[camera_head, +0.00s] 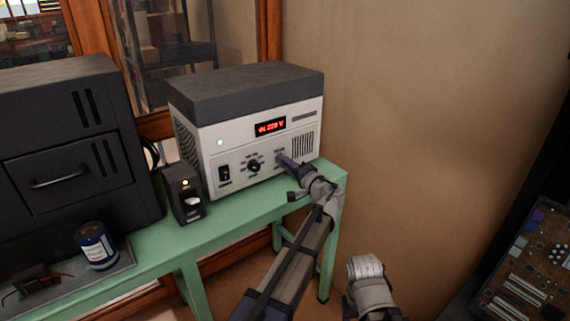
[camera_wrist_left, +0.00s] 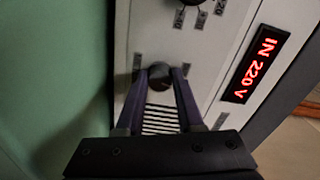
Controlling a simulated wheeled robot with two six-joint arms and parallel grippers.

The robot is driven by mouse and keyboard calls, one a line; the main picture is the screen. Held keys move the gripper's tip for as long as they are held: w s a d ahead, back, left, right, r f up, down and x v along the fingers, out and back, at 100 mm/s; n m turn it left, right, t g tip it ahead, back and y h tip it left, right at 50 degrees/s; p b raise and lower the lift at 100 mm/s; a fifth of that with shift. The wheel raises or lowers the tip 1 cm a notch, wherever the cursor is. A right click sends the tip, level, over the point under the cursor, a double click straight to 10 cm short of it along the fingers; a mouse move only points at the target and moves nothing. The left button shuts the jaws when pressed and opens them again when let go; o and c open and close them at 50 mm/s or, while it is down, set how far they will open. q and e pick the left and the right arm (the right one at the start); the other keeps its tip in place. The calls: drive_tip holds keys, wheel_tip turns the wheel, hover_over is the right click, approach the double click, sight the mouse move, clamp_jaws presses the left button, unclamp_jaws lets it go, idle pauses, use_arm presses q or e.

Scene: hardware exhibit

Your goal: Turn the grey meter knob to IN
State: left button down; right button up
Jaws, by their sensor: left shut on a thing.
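The white and dark grey device (camera_head: 245,130) stands on the green bench, its front panel facing me. Its red display (camera_head: 270,127) lights up and reads IN 220 V in the left wrist view (camera_wrist_left: 255,64). The grey meter knob (camera_wrist_left: 160,74) is a small round knob on the panel, above the vent slots in the left wrist view. My left gripper (camera_head: 283,158) is at the panel, its two fingers shut on the knob's sides, as the left wrist view (camera_wrist_left: 161,80) shows. In the head view the gripper hides the knob.
A black rotary knob (camera_head: 253,166) and a black switch (camera_head: 224,174) sit left of my gripper on the panel. A dark cabinet (camera_head: 60,150) and blue can (camera_head: 96,245) are farther left. The green bench (camera_head: 240,215) ends just right of the device.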

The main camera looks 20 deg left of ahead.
use_arm(q)
drive_tip(key=shift+m, duration=0.5)
idle(0.3)
drive_tip(key=c, duration=0.5)
unclamp_jaws()
drive_tip(key=shift+c, duration=0.2)
drive_tip(key=shift+v, duration=3.9)
